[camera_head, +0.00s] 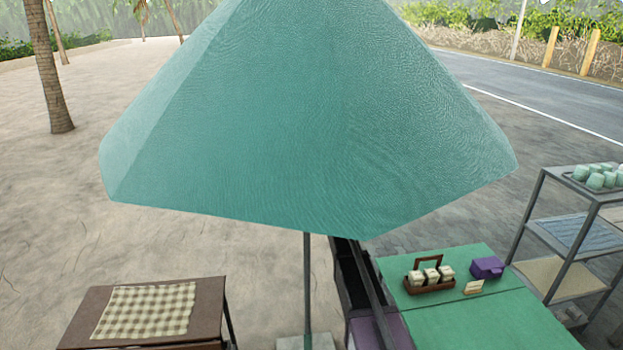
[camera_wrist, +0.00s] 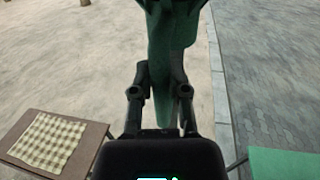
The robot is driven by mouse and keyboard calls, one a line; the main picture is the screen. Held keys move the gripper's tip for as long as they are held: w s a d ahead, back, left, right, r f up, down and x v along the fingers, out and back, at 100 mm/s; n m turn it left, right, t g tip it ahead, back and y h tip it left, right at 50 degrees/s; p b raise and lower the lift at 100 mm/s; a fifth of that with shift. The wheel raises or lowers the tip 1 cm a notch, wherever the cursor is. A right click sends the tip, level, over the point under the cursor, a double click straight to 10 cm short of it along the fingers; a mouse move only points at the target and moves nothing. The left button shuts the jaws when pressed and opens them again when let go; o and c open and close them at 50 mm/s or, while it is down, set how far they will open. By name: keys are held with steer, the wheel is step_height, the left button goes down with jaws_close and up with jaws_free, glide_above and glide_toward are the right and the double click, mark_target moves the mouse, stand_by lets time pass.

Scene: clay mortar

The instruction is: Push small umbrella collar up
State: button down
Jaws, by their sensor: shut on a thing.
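The small umbrella has a teal canopy (camera_head: 310,130), spread in a steep cone that fills the upper middle of the head view. Its thin grey pole (camera_head: 307,285) stands upright below the canopy edge. In the wrist view, dark green folds of the canopy (camera_wrist: 172,50) hang ahead of my gripper (camera_wrist: 161,75). The two fingers are shut on the umbrella collar, one on each side of the pole line. The collar itself is too dark and covered to make out clearly. In the head view the canopy hides my gripper and the collar.
A brown table with a checked cloth (camera_head: 147,310) stands at lower left. A green table (camera_head: 480,325) at lower right holds a brown caddy (camera_head: 430,284) and a purple box (camera_head: 487,267). A grey shelf (camera_head: 540,190) with cups stands at right. Sandy ground lies open at left.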

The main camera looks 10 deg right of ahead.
step_height(320, 180, up, 11)
steer(key=p, duration=0.9)
steer(key=shift+p, duration=0.35)
steer(key=shift+f, duration=0.1)
steer(key=c, duration=0.6)
jaws_free()
steer(key=s+d, duration=0.2)
steer(key=s, duration=0.9)
steer(key=shift+s+d, duration=0.2)
steer(key=shift+s, duration=0.2)
